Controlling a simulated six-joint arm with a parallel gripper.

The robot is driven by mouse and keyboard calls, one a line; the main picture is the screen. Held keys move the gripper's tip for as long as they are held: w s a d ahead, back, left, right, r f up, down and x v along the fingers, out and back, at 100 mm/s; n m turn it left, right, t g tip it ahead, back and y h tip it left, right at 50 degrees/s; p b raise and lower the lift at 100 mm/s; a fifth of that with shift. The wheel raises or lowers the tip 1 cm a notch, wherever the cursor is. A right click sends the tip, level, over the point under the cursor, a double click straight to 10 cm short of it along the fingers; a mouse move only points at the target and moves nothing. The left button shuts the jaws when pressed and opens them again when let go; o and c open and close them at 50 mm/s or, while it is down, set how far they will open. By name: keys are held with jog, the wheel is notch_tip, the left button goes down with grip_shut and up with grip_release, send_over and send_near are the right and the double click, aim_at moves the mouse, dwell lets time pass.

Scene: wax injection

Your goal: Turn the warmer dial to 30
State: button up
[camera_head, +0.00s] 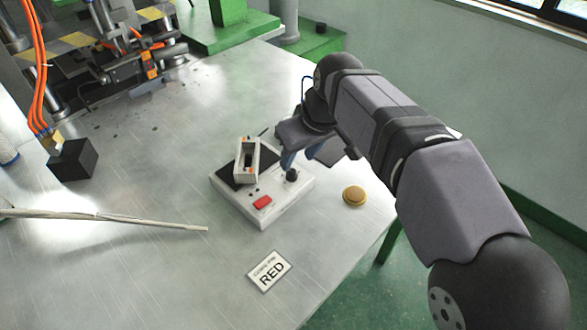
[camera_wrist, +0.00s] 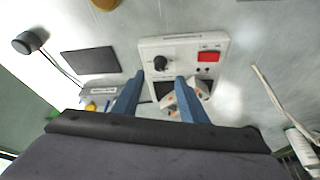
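The warmer (camera_head: 285,210) is a white box on the metal table, with a black plate, a red switch (camera_head: 262,202) and a black dial (camera_head: 292,175). In the wrist view the warmer (camera_wrist: 183,43) shows its dial (camera_wrist: 162,62) just beyond and between my fingertips. The dial's scale is too small to read. A white open frame (camera_head: 246,160) lies on the black plate; it is partly hidden behind a finger in the wrist view. My gripper (camera_head: 300,160) points down over the dial, its blue fingers apart. In the wrist view it is open (camera_wrist: 160,77) and appears empty.
A thin rod (camera_head: 150,223) lies left of the warmer. A black block (camera_head: 74,160) and machinery (camera_head: 130,60) stand at the left and back. A dark pad (camera_wrist: 90,62) lies beside the warmer.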

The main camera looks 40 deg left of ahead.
aim_at(292, 171)
jog(key=shift+x, duration=3.4)
grip_shut()
